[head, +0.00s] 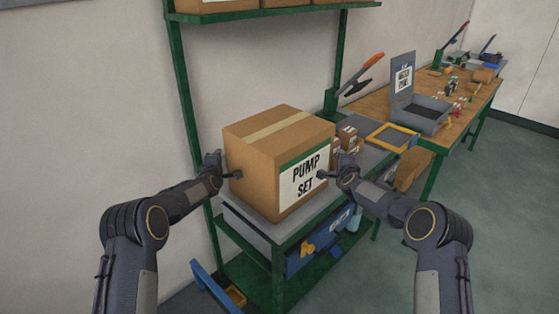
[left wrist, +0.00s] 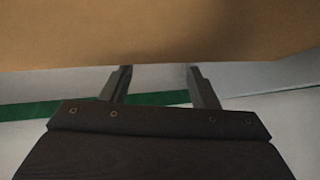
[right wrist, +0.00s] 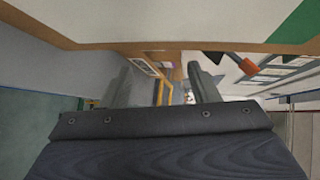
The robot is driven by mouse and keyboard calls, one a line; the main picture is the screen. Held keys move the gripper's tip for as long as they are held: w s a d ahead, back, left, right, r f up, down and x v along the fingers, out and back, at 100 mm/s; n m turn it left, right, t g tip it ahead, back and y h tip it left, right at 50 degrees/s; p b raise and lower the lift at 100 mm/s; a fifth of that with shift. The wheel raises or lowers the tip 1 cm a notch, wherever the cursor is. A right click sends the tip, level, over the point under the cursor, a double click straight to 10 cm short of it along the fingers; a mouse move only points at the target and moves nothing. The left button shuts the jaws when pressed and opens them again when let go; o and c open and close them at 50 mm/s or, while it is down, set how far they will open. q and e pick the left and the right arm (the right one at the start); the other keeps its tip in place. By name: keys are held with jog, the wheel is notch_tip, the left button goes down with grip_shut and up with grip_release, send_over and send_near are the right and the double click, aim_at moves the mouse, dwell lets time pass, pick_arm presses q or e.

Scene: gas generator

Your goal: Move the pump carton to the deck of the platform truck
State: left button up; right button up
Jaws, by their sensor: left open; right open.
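The pump carton (head: 258,155) is a large brown box with a tape strip on top and a white "PUMP SET" label with a green band. It sits upright on the grey top of a green-framed bench. My left gripper (head: 228,175) is open at its left side; in the left wrist view the carton wall (left wrist: 160,30) fills the top, just beyond the fingers (left wrist: 160,78). My right gripper (head: 328,176) is open by the labelled side; the carton's edge (right wrist: 130,46) crosses the right wrist view above the fingers (right wrist: 165,80). I cannot tell whether either touches. No platform truck is clearly visible.
Small boxes (head: 347,138) and a yellow-edged frame (head: 393,136) lie right of the carton. A wooden workbench (head: 470,92) with a grey bin (head: 420,116) stands beyond. A shelf (head: 290,14) with boxes is above. Blue bins (head: 308,252) sit below. Floor at right is clear.

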pick_arm(q)
jog(key=shift+d, duration=0.75)
pick_arm(e)
jog(key=shift+a, duration=0.7)
pick_arm(q)
jog(key=shift+d, duration=0.15)
pick_arm(e)
jog(key=shift+a, duration=0.15)
